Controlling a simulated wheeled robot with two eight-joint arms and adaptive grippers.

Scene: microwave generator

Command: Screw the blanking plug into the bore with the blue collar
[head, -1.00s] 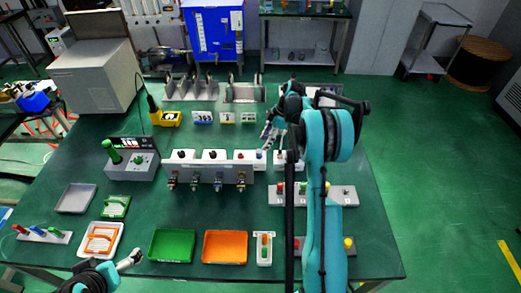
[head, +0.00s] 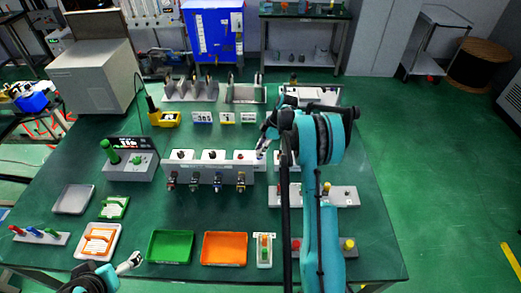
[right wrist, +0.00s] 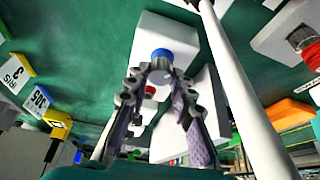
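The blue collar (right wrist: 161,53) shows just beyond my right fingertips, against a white block (right wrist: 185,35); in the head view it is a small blue spot (head: 262,153) mostly covered by my gripper. My right gripper (right wrist: 154,76) has its fingertips drawn close around a small grey piece (right wrist: 160,73), which looks like the blanking plug. It lines up with the collar; how far it sits in the bore cannot be made out. In the head view my right gripper (head: 265,146) points down at the collar. My left gripper (head: 130,263) is far off at the lower left, too small to read.
A red collar (right wrist: 150,92) is close by my right fingers. A grey fixture with several valves (head: 207,175) stands left of my right gripper. Green (head: 171,247) and orange (head: 224,248) trays lie in front. The table between fixture and trays is clear.

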